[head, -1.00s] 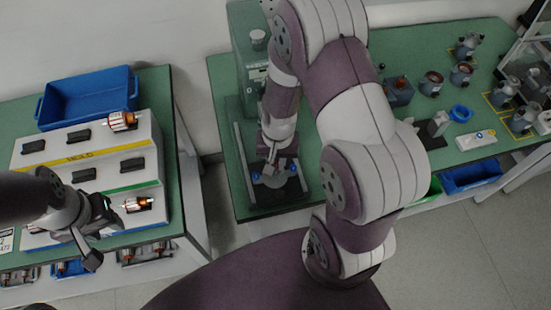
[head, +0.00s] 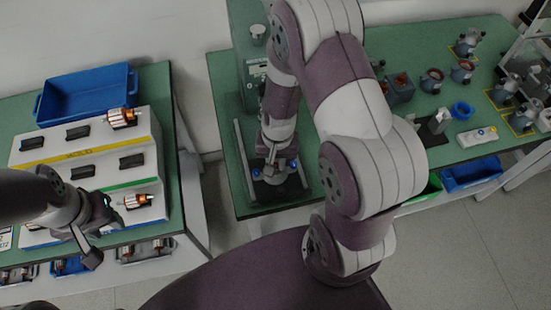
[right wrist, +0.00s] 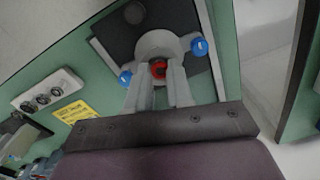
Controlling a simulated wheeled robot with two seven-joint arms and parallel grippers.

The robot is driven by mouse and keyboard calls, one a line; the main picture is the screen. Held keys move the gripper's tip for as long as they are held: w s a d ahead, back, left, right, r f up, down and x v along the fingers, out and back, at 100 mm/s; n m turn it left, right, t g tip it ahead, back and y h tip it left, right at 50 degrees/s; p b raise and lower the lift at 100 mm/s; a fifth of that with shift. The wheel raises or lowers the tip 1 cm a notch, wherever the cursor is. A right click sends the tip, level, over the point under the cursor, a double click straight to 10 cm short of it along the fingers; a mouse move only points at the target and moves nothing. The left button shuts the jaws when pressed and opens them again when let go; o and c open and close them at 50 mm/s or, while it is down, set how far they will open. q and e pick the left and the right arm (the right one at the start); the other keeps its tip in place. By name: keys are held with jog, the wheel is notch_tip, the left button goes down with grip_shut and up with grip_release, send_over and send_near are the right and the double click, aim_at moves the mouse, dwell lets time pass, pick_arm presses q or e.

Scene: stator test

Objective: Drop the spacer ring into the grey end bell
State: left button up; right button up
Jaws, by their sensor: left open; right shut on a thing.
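The grey end bell (right wrist: 157,42) sits on a dark plate between blue knobs in the right wrist view. In the head view, its station (head: 268,190) is partly hidden by my right arm. My right gripper (right wrist: 158,76) is shut, pointing down at the end bell. A small red ring (right wrist: 158,69), apparently the spacer ring, shows between its fingertips, over the middle of the end bell. I cannot tell how far above the bell it is. My left gripper (head: 102,238) is open and empty, in front of the stepped stand on the left table.
The stepped stand (head: 88,157) holds copper-wound rotors, with a blue bin (head: 86,95) behind it. A green machine (head: 250,75) stands behind the end bell. Motor housings (head: 461,72), a blue ring (head: 462,111) and a white box (head: 477,137) are on the right table.

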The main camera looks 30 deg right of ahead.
jog(key=o, duration=0.8)
jog(key=shift+c, duration=0.2)
jog(key=shift+a, duration=0.2)
jog(key=shift+s+f, duration=0.1)
jog(key=shift+s, duration=0.1)
notch_tip(320, 180, up, 13)
jog(key=shift+d, duration=0.3)
jog(key=shift+w, duration=0.15)
jog(key=s+a+n, duration=0.1)
jog(key=n, duration=0.1)
jog(key=s+a+n, duration=0.1)
jog(key=n, duration=0.1)
jog(key=s+n+t, duration=0.1)
jog(key=s, duration=0.1)
jog(key=shift+a+r+n, duration=0.4)
